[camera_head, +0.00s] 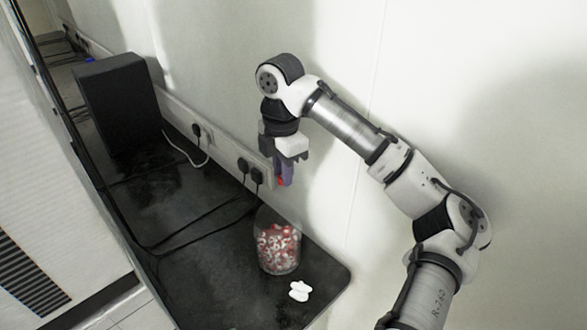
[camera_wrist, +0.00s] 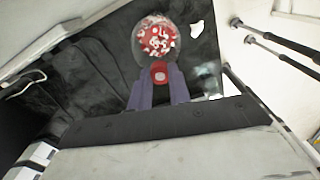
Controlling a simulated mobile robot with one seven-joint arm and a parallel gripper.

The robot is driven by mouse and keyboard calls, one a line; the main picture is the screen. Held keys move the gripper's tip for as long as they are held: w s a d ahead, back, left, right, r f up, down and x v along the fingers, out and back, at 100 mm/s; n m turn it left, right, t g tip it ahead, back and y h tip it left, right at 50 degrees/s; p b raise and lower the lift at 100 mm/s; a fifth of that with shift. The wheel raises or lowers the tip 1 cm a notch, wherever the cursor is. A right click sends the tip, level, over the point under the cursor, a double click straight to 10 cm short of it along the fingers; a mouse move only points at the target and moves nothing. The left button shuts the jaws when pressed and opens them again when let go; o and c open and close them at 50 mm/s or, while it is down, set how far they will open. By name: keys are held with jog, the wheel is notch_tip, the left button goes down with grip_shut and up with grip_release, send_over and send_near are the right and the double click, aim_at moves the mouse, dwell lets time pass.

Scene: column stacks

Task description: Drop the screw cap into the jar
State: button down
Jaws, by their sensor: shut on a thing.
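My gripper (camera_head: 286,180) is above the dark tabletop, up and slightly right of the jar's mouth in the head view. It is shut on a small red screw cap (camera_head: 281,182), which also shows between the purple-grey fingertips in the wrist view (camera_wrist: 160,73). The clear jar (camera_head: 279,247) stands upright on the table and holds many red and white pieces. In the wrist view the jar (camera_wrist: 139,62) lies just beyond the fingertips, seen from above. The cap is apart from the jar.
White pieces (camera_head: 299,291) lie on the dark table (camera_head: 215,285) beside the jar, near its right end. A black box (camera_head: 118,103) stands at the back left. Plugs and cables run along the wall. The table's front middle is mostly clear.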

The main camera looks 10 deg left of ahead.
notch_tip(320, 180, down, 6)
jog(key=b, duration=0.5)
jog(key=c, duration=1.2)
grip_release()
jog(key=shift+c, duration=0.2)
jog(key=shift+r, duration=0.15)
notch_tip(320, 180, up, 14)
jog(key=shift+f+b, duration=0.15)
jog(key=shift+b, duration=0.3)
